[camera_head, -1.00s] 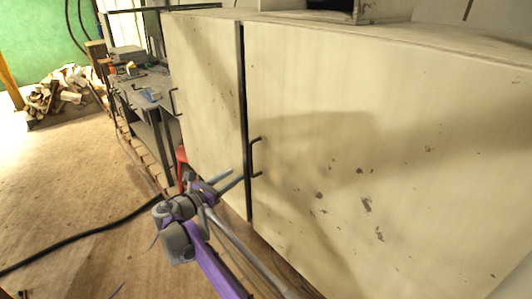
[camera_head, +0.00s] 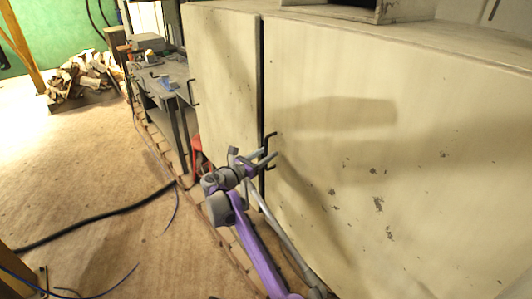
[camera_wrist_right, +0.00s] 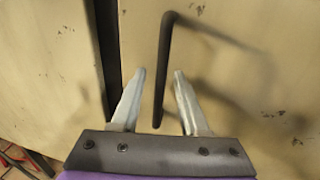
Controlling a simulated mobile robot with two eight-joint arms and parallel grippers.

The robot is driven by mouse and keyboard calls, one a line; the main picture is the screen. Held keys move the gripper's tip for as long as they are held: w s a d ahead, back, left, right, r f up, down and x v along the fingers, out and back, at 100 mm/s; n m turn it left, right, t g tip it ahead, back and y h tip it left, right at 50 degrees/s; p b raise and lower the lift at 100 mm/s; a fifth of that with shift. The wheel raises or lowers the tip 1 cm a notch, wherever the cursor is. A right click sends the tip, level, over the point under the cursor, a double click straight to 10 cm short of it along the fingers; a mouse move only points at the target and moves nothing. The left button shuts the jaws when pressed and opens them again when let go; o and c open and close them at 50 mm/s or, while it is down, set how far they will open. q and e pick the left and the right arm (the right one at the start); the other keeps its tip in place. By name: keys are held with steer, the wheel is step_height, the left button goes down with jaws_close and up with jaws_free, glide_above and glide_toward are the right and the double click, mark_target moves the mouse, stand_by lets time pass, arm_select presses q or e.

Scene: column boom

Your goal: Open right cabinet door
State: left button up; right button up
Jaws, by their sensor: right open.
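The cabinet's right door (camera_head: 350,125) is a large cream panel with chipped paint and looks shut. Its black bar handle (camera_head: 271,136) is near the door's left edge, beside the dark gap (camera_head: 261,80) between the doors. My right gripper (camera_head: 266,158) is at this handle in the head view. In the right wrist view, the gripper (camera_wrist_right: 157,90) is open, with the upright handle bar (camera_wrist_right: 163,65) between its two silver fingers. Gaps show on both sides, so the fingers are not closed on it. My left gripper is not in view.
A cluttered workbench (camera_head: 160,85) and a woodpile (camera_head: 80,80) stand beyond. A black cable (camera_head: 100,212) crosses the open brown floor (camera_head: 90,160).

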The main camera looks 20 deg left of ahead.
jaws_close()
stand_by(1.4)
